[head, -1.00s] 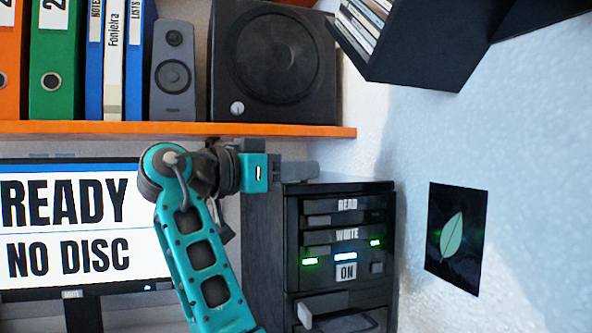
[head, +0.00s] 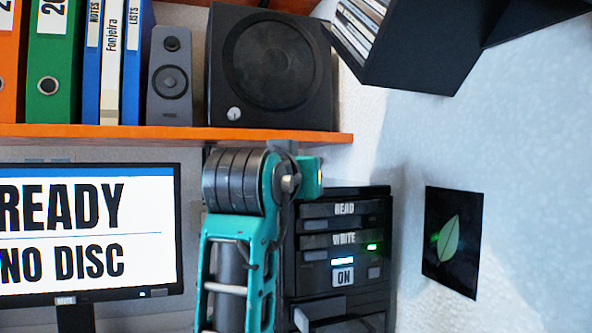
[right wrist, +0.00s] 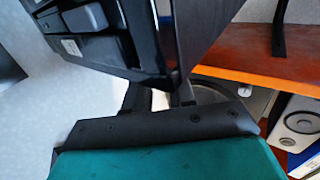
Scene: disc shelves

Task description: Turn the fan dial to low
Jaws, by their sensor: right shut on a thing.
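The fan (head: 270,62) is a black box with a round grille on the orange shelf in the head view. Its small pale dial (head: 233,114) is at the lower left of its face; its setting is too small to read. My right gripper (head: 283,147) is at the shelf's front edge, below and to the right of the dial and apart from it. Its fingers are mostly hidden behind my teal wrist. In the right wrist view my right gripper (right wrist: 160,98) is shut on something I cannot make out. My left gripper is not in view.
The orange shelf (head: 170,133) also carries a grey speaker (head: 170,80) and several binders. A black disc-drive tower (head: 345,235) with lit lights stands below, close to my right arm. A monitor (head: 85,235) is at the left. A dark disc rack (head: 410,60) hangs at upper right.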

